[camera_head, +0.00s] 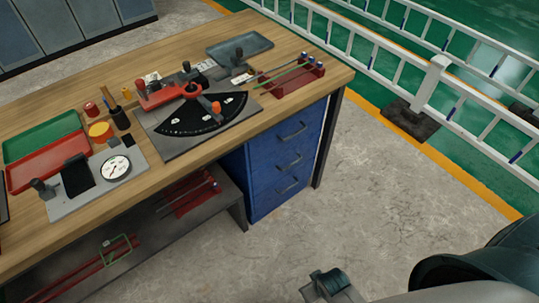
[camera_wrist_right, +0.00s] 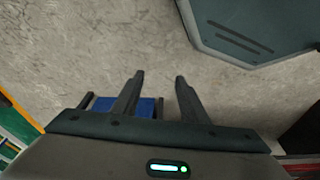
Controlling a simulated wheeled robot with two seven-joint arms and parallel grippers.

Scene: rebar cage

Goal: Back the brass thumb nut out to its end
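I cannot make out the brass thumb nut; it is too small or hidden. On the bench, a bending fixture has a red lever arm (camera_head: 165,95) above a black fan-shaped scale plate (camera_head: 205,113) with white marks. An orange-red knob (camera_head: 216,107) stands on the scale. A grey plate (camera_head: 75,203) at the left carries a round white dial (camera_head: 115,168), a black pad and a dark knob. My right gripper (camera_wrist_right: 160,76) is open and empty in the wrist view, over bare floor, away from the bench. My left gripper is not in view.
The wooden bench (camera_head: 300,88) also holds a green tray (camera_head: 42,136), a red tray (camera_head: 47,166), a grey tray (camera_head: 238,48) and a red rod rack (camera_head: 291,84). Blue drawers (camera_head: 287,155) stand beneath. A white railing (camera_head: 435,85) runs behind; the concrete floor in front is clear.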

